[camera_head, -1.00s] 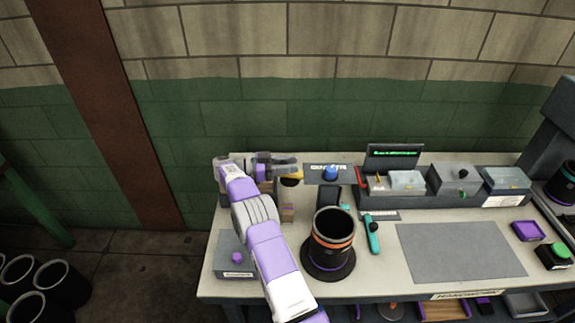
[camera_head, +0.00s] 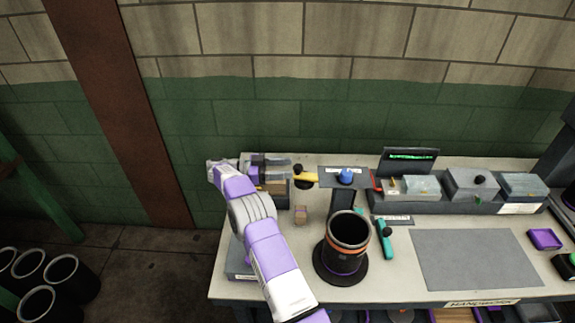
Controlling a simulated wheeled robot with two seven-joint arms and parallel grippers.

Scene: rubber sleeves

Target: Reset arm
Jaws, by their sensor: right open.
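My left gripper is not in view.
The workbench (camera_head: 400,282) holds a black cylinder with orange bands (camera_head: 348,240) on a round base, a teal tool (camera_head: 385,240), a grey mat (camera_head: 475,258) and a purple tray (camera_head: 544,238). Grey bins (camera_head: 470,184) line the back. Black cylinders (camera_head: 70,278) stand on the floor at left.

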